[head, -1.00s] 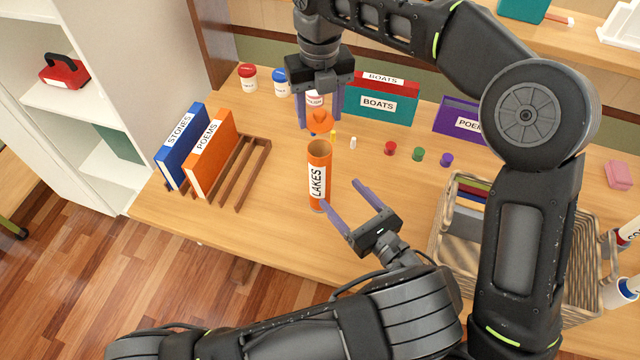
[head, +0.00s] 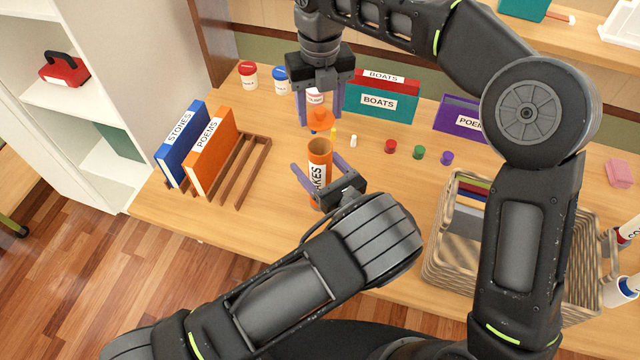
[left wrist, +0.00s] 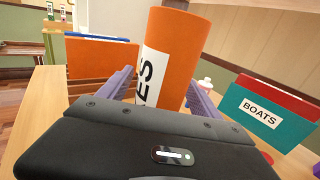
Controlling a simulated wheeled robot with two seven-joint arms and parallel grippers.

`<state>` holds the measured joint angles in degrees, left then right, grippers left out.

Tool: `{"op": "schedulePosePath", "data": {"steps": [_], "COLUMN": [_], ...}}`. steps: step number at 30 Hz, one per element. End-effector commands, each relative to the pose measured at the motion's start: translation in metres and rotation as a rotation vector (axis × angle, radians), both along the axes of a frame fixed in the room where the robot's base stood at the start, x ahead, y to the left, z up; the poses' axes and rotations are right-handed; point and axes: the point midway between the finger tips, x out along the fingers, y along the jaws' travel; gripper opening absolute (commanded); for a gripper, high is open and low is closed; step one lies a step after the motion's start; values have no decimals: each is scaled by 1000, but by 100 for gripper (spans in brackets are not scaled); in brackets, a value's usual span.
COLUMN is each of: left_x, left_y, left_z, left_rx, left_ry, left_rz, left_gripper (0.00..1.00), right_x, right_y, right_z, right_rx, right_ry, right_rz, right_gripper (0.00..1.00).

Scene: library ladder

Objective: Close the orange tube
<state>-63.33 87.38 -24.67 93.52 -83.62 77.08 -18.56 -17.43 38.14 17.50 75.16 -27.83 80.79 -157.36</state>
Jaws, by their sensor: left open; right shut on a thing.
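The orange tube (head: 319,150), labelled LAKES, stands upright on the table with its top open. Its orange cap (head: 320,120) is apart from it, held above and behind the rim. My right gripper (head: 321,119) points down from above and is shut on the cap. My left gripper (head: 309,186) is low at the tube, its open fingers on either side of the body. In the left wrist view the tube (left wrist: 178,60) rises between the two purple fingers (left wrist: 160,88). Contact between fingers and tube cannot be made out. The left hand hides part of the label and the tube's base.
A wooden rack (head: 240,180) with blue and orange book boxes stands left. A wicker basket (head: 440,240) stands front right.

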Motion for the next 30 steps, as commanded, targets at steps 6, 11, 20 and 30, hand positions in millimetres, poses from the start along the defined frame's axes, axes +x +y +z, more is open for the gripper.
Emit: {"op": "schedulePosePath", "data": {"steps": [6,11,20,30], "left_x": [3,3,3,3], "left_y": [2,2,2,2], "left_z": [0,0,0,0], "left_rx": [0,0,0,0], "left_ry": [0,0,0,0], "left_rz": [-1,0,0,0], "left_gripper": [74,71,47,19], "right_x": [0,0,0,0], "right_y": [0,0,0,0], "right_z": [0,0,0,0], "right_rx": [0,0,0,0], "right_ry": [0,0,0,0], "right_rz": [0,0,0,0], "right_gripper": [15,15,15,15]}}
